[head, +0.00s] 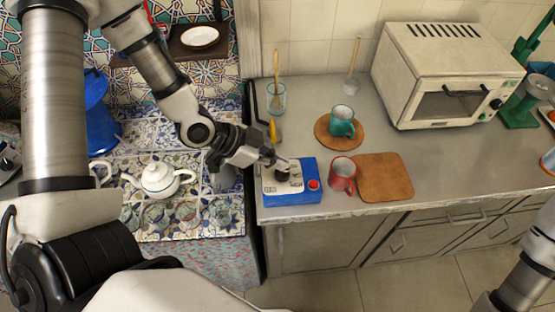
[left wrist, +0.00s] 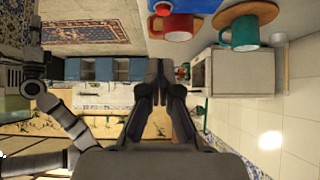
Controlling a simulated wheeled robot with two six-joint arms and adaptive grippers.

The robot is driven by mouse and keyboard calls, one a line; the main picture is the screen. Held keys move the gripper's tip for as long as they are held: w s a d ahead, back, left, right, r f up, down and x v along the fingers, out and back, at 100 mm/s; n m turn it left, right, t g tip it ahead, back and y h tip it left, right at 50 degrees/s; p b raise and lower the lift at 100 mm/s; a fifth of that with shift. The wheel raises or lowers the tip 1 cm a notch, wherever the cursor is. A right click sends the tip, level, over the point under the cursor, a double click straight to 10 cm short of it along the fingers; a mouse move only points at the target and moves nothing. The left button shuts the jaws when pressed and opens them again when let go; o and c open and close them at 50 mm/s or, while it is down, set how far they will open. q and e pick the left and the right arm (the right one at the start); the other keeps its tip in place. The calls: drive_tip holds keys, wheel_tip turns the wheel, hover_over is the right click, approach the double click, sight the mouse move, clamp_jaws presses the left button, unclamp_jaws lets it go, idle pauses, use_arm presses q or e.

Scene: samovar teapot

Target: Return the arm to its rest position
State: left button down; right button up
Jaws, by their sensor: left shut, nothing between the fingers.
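My left gripper (head: 272,160) is shut and empty. In the head view its fingertips show over the blue box (head: 292,198), which has a pale top and a red button (head: 314,184); I cannot tell whether they touch it. In the left wrist view the shut fingers (left wrist: 161,85) point away from the camera with nothing between them. My left arm reaches in from the left. Only part of my right arm shows at the lower right of the head view; its gripper is outside the picture.
A red mug (head: 342,175) stands just right of the box, beside a brown board (head: 384,177). A teal mug (head: 341,122) sits on a round coaster. A white teapot (head: 159,180) and glasses stand on the tiled counter. A toaster oven (head: 446,75) is at back right.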

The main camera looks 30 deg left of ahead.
use_arm(q)
drive_tip(key=shift+w+f, duration=0.1)
drive_tip(key=shift+w, duration=0.05)
drive_tip(key=s+f+g+b, duration=0.1)
drive_tip(key=s+f, duration=0.1)
drive_tip(key=f, duration=0.2)
drive_tip(key=s+f+g+b, duration=0.1)
drive_tip(key=s+f+b, duration=0.1)
drive_tip(key=f, duration=0.3)
drive_tip(key=s+d+f+g+y+b, duration=0.1)
drive_tip(key=s+f, duration=0.3)
drive_tip(key=f, duration=0.1)
drive_tip(key=shift+s+f+g+b, duration=0.1)
drive_tip(key=shift+s+g+b, duration=0.1)
drive_tip(key=shift+g+b, duration=0.15)
drive_tip(key=s+a+f+n+g+y+b, duration=0.1)
drive_tip(key=s+a+f+n+y, duration=0.1)
drive_tip(key=f+n, duration=0.4)
drive_tip(key=s+a+f+n+g+y+b, duration=0.1)
drive_tip(key=s+a+f+n+y, duration=0.2)
drive_tip(key=s+f+n+y, duration=0.1)
wheel_tip(320, 180, down, 3)
drive_tip(key=shift+s+f+n+y+b, duration=0.1)
drive_tip(key=shift+s+n+y+b, duration=0.25)
drive_tip(key=shift+s+n, duration=0.7)
drive_tip(key=shift+s+m, duration=0.1)
drive_tip(key=shift+m, duration=0.15)
